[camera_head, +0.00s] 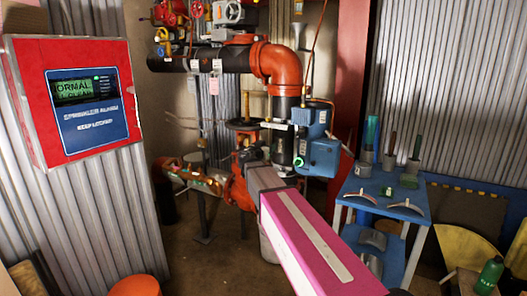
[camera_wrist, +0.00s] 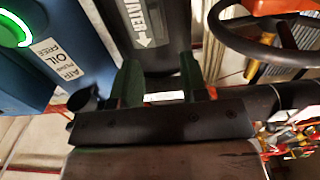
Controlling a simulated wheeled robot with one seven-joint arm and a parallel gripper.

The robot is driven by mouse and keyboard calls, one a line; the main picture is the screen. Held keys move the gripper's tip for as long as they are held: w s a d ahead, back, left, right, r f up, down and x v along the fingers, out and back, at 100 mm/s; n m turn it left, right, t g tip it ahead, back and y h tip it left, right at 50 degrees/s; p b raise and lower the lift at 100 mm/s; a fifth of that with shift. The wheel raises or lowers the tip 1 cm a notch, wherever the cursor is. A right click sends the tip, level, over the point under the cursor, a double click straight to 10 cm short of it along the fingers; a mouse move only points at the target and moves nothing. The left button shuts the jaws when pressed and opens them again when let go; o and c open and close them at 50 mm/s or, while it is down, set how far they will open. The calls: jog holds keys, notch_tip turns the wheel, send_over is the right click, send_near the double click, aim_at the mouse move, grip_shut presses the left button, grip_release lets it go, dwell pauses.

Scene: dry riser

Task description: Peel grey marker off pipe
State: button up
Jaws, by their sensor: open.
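The dark pipe (camera_wrist: 152,30) runs down the wrist view with white lettering and an arrow on it. In the head view it stands upright (camera_head: 284,108) below an orange elbow. My gripper (camera_wrist: 160,80) is open, with its two green fingers on either side of the pipe's lower visible part. A small pale strip (camera_wrist: 165,97) shows between the fingers, close to the palm; I cannot tell whether it is the grey marker. No other grey marker can be made out. In the head view my pink arm reaches to the pipe and hides the fingers.
A blue box (camera_wrist: 60,50) with an air and oil label and a green-lit ring sits close left of the pipe. A black handwheel (camera_wrist: 265,35) is close right. A blue table (camera_head: 385,199) with tools stands right; a red alarm panel (camera_head: 75,100) hangs left.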

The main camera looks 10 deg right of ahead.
jog(key=x, duration=0.6)
jog(key=shift+d, duration=0.2)
jog(key=shift+w, duration=0.1)
grip_shut()
jog(key=c, duration=0.6)
grip_release()
jog(key=shift+c, duration=0.2)
grip_shut()
jog(key=shift+s+a, duration=0.35)
jog(key=shift+s, duration=0.15)
jog(key=v, duration=0.7)
jog(key=shift+s+a, duration=0.25)
jog(key=shift+s, duration=0.05)
